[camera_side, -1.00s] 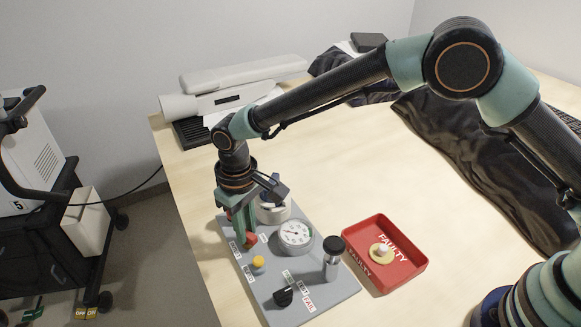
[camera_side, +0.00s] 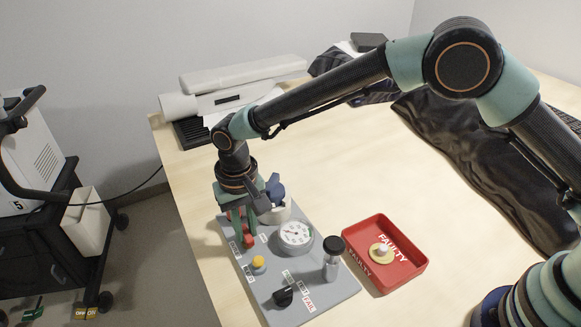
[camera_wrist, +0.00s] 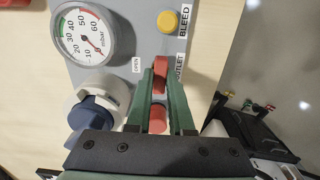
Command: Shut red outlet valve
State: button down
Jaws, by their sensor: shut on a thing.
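The red outlet valve handle (camera_wrist: 160,76) shows in the wrist view between the two green fingers of my gripper (camera_wrist: 160,90). The fingers are shut on it, one along each side. The handle runs lengthwise between them, with its far end beside the OUTLET label (camera_wrist: 180,67); an OPEN label (camera_wrist: 137,64) lies to its left. In the side view my gripper (camera_side: 242,233) points down over the grey panel (camera_side: 330,298), and part of the red handle (camera_side: 249,241) shows below the fingers. The fingers hide the rest.
On the panel close by are a white gauge (camera_side: 296,234), a yellow bleed button (camera_side: 258,262), a blue knob (camera_wrist: 92,117), a black-topped cylinder (camera_side: 333,258) and a black switch (camera_side: 284,296). A red FAULTY tray (camera_side: 412,271) stands to the right.

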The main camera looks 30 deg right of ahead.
aim_at(246, 232)
jog(key=shift+r, duration=0.1)
jog(key=c, duration=0.8)
grip_release()
notch_tip(246, 232, up, 12)
